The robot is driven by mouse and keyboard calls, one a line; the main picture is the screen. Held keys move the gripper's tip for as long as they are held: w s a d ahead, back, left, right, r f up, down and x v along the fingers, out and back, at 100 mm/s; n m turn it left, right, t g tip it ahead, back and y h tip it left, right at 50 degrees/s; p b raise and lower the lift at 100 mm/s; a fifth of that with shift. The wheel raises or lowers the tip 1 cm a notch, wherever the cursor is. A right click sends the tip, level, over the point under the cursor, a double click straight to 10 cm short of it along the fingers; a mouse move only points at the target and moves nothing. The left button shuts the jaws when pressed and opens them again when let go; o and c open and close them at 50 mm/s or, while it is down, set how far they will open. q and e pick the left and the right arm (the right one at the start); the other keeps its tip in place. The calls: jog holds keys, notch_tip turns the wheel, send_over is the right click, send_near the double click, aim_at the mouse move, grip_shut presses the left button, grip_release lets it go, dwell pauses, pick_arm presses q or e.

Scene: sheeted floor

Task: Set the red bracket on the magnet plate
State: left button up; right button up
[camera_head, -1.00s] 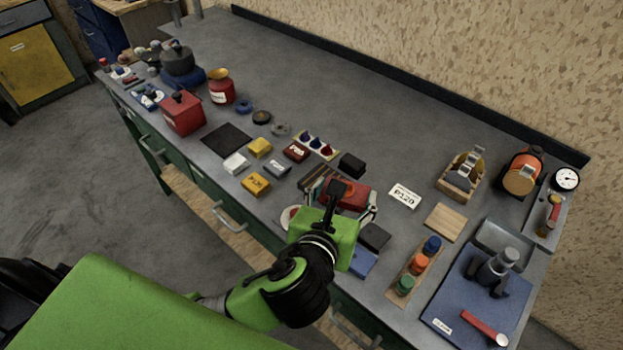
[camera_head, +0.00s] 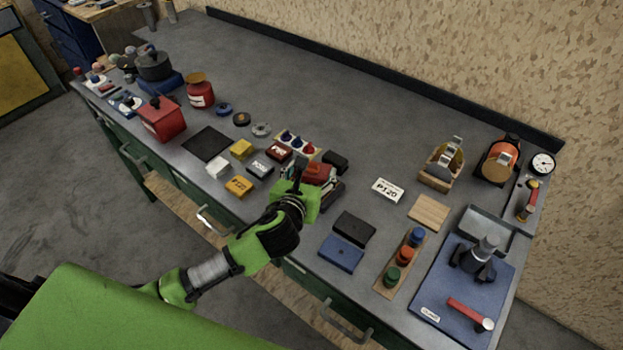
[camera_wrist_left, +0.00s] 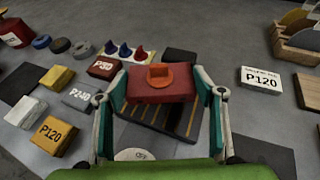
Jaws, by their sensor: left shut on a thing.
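The red bracket (camera_wrist_left: 160,88), a red block with an orange piece on top, sits between the two teal fingers of my left gripper (camera_wrist_left: 163,100) in the left wrist view. The gripper is shut on it. In the head view the bracket (camera_head: 322,172) shows just past my left gripper (camera_head: 314,180), which hides part of it. A dark plate with pale stripes (camera_wrist_left: 150,119), which looks like the magnet plate, lies under the bracket in the left wrist view. I cannot tell whether they touch. My right gripper is not in view.
Sanding blocks, including a yellow P120 block (camera_head: 239,186), lie to the left. A white P120 card (camera_head: 388,190) and a wooden square (camera_head: 429,213) lie to the right. A black block (camera_head: 335,161) is close behind. Dark and blue pads (camera_head: 341,253) lie in front right.

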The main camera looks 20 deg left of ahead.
aim_at(312, 181)
pick_arm(q)
jog(key=shift+f, duration=1.5)
jog(key=o, duration=1.3)
jog(key=shift+s, duration=0.1)
jog(key=shift+r, duration=0.2)
jog(key=v, duration=1.2)
jog(key=shift+b, duration=0.45)
jog(key=shift+a, duration=0.1)
